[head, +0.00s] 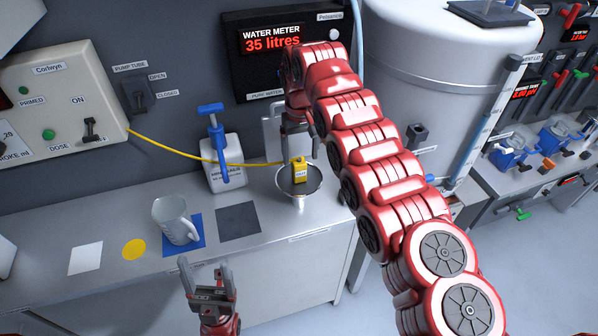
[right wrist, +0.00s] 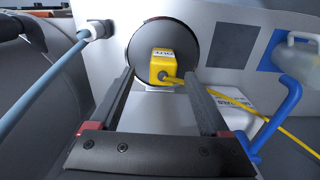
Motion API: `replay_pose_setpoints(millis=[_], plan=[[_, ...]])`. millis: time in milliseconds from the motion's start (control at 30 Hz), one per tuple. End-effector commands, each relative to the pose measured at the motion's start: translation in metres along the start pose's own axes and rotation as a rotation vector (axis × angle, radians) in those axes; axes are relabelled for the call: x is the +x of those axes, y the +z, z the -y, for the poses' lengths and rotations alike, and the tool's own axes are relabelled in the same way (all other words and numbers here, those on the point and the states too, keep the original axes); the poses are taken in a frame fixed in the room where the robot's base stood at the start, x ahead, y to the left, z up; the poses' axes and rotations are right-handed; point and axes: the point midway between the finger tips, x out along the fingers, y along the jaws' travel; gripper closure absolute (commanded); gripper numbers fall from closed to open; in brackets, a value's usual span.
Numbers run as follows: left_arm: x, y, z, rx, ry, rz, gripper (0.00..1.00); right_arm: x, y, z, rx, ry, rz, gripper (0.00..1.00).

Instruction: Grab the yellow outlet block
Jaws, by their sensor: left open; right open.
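The yellow outlet block (head: 299,172) sits over a round metal bowl (head: 284,187) on the counter, with a yellow tube running off to the left. It also shows in the right wrist view (right wrist: 163,63), in front of the dark round bowl. My right gripper (head: 299,143) is above the block, and its fingers (right wrist: 158,78) are open on either side of the block in the wrist view. Whether they touch it I cannot tell. My left gripper (head: 207,281) is open and empty, low in front of the counter.
A white bottle with a blue pump (head: 221,165) stands left of the bowl. A clear jug (head: 174,219) stands on a blue square. A large white tank (head: 440,80) stands at the right.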

Motion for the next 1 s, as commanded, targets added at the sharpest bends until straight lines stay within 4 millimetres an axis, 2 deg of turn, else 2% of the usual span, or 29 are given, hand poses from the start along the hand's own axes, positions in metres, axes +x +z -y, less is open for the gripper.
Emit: replay_pose_setpoints(millis=[267,400,467,600,767,1000], plan=[[0.013,-0.002,0.001,0.0,0.0,0.0,0.28,0.012,0.001,0.002,-0.001,-0.001,0.005,0.2],[0.032,-0.005,0.002,0.0,0.0,0.0,0.28,0.029,0.004,0.005,-0.001,-0.002,0.009,0.2],[0.036,-0.006,0.002,0.0,0.0,0.0,0.28,0.041,0.003,0.005,-0.001,-0.002,0.008,0.2],[0.037,-0.006,0.002,0.0,0.0,0.0,0.28,0.054,0.002,0.004,0.0,0.001,0.005,0.2],[0.035,-0.006,0.002,0.0,0.0,0.0,0.28,0.055,0.002,0.004,-0.001,0.001,0.003,0.2],[0.035,-0.006,0.002,0.0,0.0,0.0,0.28,0.055,0.002,0.004,-0.001,0.001,0.002,0.63]])
